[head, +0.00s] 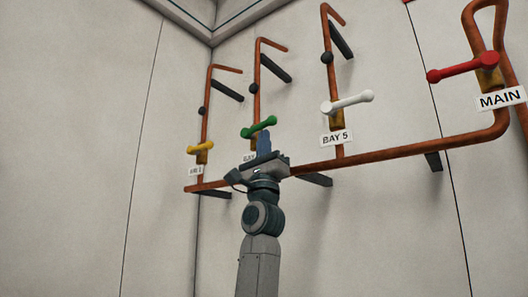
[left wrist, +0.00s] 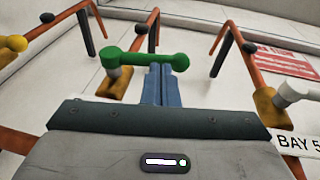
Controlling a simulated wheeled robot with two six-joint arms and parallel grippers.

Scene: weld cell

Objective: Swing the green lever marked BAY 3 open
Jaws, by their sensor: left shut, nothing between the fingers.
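The green lever (head: 259,127) sits across a copper pipe on a brass valve body, between the yellow and white levers. It also shows in the left wrist view (left wrist: 145,60). The label below it (head: 249,157) is mostly hidden by my left gripper, so its number cannot be read. My left gripper (head: 264,140) points up with its blue fingers shut and empty. In the left wrist view its fingertips (left wrist: 161,70) are right at the green bar, near its round right end. Whether they touch it I cannot tell. My right gripper is not in view.
A yellow lever (head: 200,149) is to the left. A white lever (head: 347,102) over the BAY 5 label (head: 336,138) and a red lever (head: 462,68) over the MAIN label (head: 500,98) are to the right. A copper pipe (head: 400,150) runs below them. The left wall is bare.

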